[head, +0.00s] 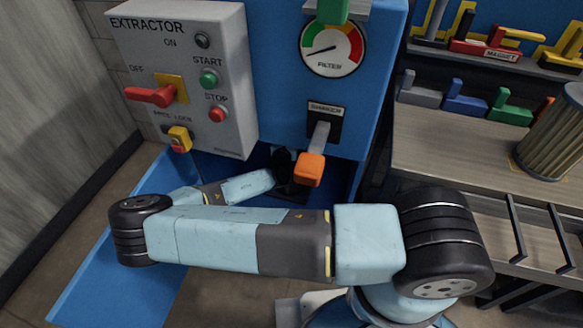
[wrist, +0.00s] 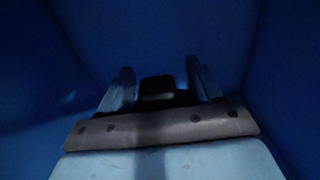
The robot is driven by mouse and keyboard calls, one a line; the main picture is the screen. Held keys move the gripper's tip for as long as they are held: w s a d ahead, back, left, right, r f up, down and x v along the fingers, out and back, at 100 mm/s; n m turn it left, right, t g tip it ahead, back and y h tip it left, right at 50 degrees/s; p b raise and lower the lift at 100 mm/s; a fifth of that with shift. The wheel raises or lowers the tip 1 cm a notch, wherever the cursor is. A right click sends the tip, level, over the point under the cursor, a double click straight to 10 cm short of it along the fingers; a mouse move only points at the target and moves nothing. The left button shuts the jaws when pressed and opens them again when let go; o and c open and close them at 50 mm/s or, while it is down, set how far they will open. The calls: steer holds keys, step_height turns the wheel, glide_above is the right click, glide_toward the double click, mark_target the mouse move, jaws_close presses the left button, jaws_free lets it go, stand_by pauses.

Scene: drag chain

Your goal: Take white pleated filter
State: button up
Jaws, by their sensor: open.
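A pleated cylindrical filter (head: 553,135) with a dark rim stands on the workbench at the right edge of the head view, partly cut off; it looks greyish beige. It is the only pleated filter I can make out. My gripper (head: 285,168) is far to its left, reaching into the dark lower opening of the blue extractor cabinet (head: 277,85). In the wrist view my gripper (wrist: 160,76) has its two fingers apart, with blue walls around them. A dark block (wrist: 157,88) shows between the fingers; I cannot tell what it is. No filter shows in the wrist view.
The open blue door (head: 120,245) hangs at the lower left. An orange-tipped shaker lever (head: 310,168) sits just above the opening. A grey control box (head: 185,75) with a red handle is at upper left. Coloured magnets (head: 465,98) line the back of the workbench (head: 440,145).

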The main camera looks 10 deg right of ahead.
jaws_close()
stand_by(0.6)
